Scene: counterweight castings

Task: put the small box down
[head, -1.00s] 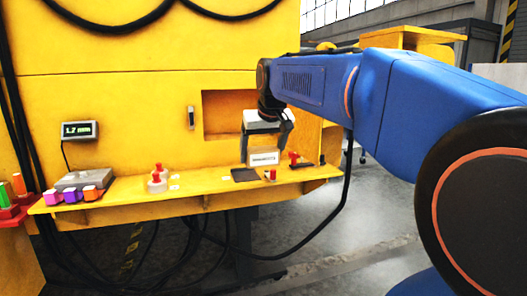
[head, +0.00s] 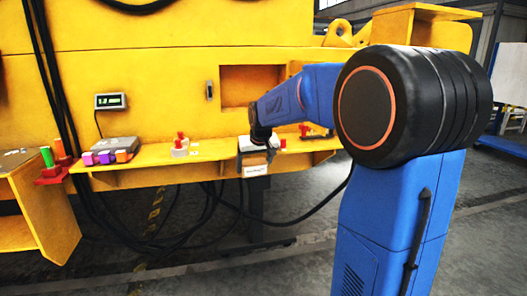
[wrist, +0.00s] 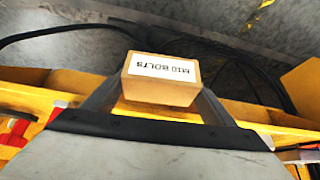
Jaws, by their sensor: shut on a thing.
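The small box (head: 255,165) is brown cardboard with a white label; in the wrist view the box (wrist: 160,88) reads "M10 BOLTS", upside down. My gripper (head: 257,154) is shut on it, and in the wrist view the fingers (wrist: 160,96) are at its two sides. The box is in front of the yellow shelf (head: 205,166), overlapping its front edge in the head view. In the wrist view, floor shows beyond the box. I cannot tell its height relative to the shelf top.
Red-knobbed fittings (head: 180,148) stand on the shelf left of the box, and more red parts (head: 305,130) stand right. A grey block with coloured cubes (head: 108,156) is farther left, below a display (head: 110,101). Black cables (head: 215,205) hang below the shelf.

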